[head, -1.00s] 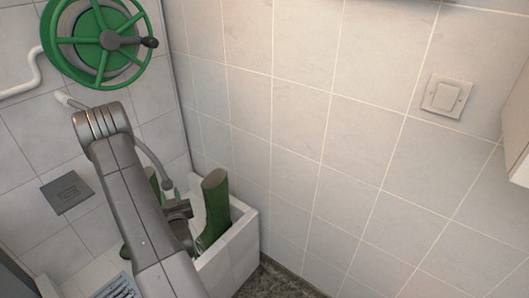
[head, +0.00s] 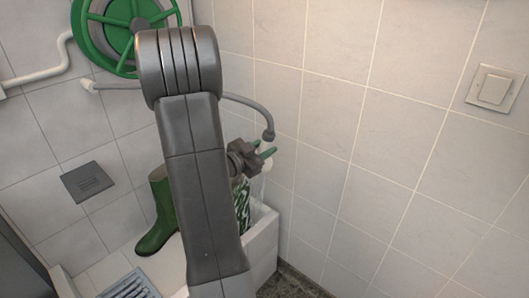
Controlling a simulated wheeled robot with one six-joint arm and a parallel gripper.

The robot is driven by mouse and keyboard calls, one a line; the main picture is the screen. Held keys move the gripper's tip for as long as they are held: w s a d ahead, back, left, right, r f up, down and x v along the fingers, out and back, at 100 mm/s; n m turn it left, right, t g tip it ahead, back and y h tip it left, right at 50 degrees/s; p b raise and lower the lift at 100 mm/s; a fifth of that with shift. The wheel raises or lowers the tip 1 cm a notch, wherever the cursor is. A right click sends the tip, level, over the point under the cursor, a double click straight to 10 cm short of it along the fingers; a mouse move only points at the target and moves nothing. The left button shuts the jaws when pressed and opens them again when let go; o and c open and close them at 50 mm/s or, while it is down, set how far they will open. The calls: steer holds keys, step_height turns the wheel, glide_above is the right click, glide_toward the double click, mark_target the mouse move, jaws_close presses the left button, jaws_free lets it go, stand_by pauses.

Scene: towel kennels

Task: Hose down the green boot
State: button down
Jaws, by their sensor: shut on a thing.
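One green boot (head: 160,215) stands upright in the white tiled basin, left of my arm. A second green boot (head: 243,208) is mostly hidden behind my arm at the right; its visible strip looks streaked with white. A pale haze, perhaps water, lies over its top. My gripper (head: 246,157) is above this second boot, shut on a hose nozzle with green parts (head: 267,153). The grey hose (head: 250,103) runs from the wall outlet behind my arm and curves down to the nozzle. I cannot tell which boot the task names.
A green hose reel (head: 110,30) and white pipe (head: 45,75) are on the left wall. A grey plate (head: 88,182) is below them. The basin's low wall (head: 263,250) stands at the right; a drain grate (head: 130,286) is in front. A switch (head: 494,88) is on the right wall.

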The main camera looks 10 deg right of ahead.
mark_target(264, 139)
steer(key=shift+f, duration=0.15)
steer(key=shift+f+b, duration=1.3)
steer(key=shift+f, duration=0.15)
steer(key=shift+w+d+r, duration=0.1)
steer(key=shift+d+r, duration=0.05)
steer(key=shift+x, duration=1.25)
steer(key=shift+w+r+p, duration=0.1)
steer(key=shift+r+p, duration=2.6)
steer(key=shift+r, duration=0.5)
steer(key=shift+f, duration=0.1)
steer(key=shift+v, duration=1.5)
steer(key=shift+f, duration=0.1)
